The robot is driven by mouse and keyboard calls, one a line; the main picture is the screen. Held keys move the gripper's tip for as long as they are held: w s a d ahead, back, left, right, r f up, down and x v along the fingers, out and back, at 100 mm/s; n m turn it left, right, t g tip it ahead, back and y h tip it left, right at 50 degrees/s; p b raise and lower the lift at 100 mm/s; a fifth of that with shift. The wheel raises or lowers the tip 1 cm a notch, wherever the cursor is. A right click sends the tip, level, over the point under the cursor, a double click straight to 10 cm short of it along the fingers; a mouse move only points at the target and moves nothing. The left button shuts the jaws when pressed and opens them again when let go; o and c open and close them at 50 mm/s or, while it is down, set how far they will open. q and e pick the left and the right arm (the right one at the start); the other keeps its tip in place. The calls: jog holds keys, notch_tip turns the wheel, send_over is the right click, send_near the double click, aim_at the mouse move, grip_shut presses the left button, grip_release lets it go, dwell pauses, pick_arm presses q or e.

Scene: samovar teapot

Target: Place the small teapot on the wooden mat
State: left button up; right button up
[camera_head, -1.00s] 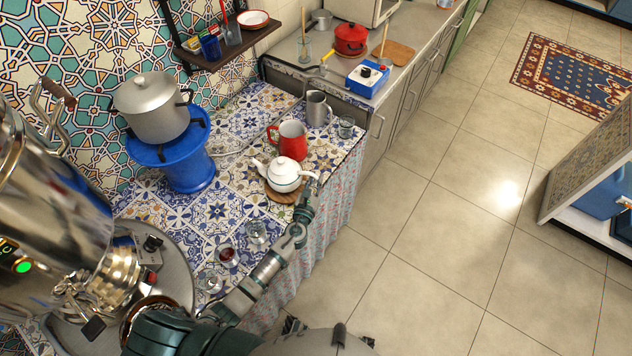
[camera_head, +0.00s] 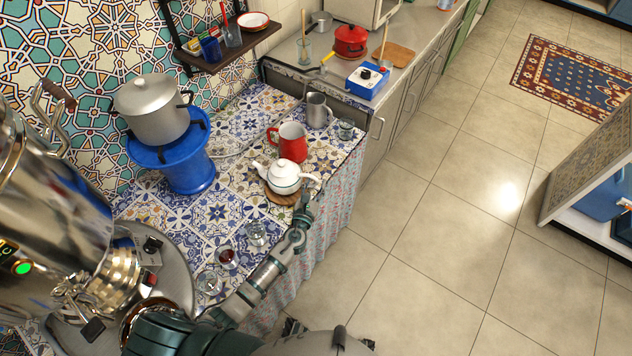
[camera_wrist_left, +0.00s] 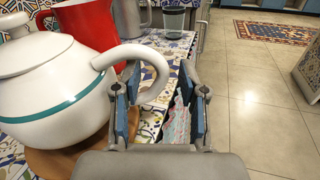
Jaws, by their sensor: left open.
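The small white teapot (camera_head: 285,178) with a green band stands upright on the round wooden mat (camera_head: 281,198) on the tiled counter. In the left wrist view the teapot (camera_wrist_left: 50,95) fills the left side, its base over the wooden mat (camera_wrist_left: 55,158). Its curved handle (camera_wrist_left: 158,72) reaches toward my fingers. My left gripper (camera_head: 305,194) is just in front of the teapot on its handle side. In the left wrist view my left gripper (camera_wrist_left: 161,100) is open, with a clear gap between its fingers. The handle's end shows near the left finger; contact is unclear. My right gripper is not seen.
A red pitcher (camera_head: 292,142) stands right behind the teapot, with a metal jug (camera_head: 317,109) and a glass (camera_head: 346,130) beyond. Small glasses (camera_head: 257,232) stand on the near counter beside my left arm. A blue stand (camera_head: 188,170) holds a pot.

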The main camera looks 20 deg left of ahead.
pick_arm(q)
jog(key=s, duration=1.1)
jog(key=shift+a, duration=0.15)
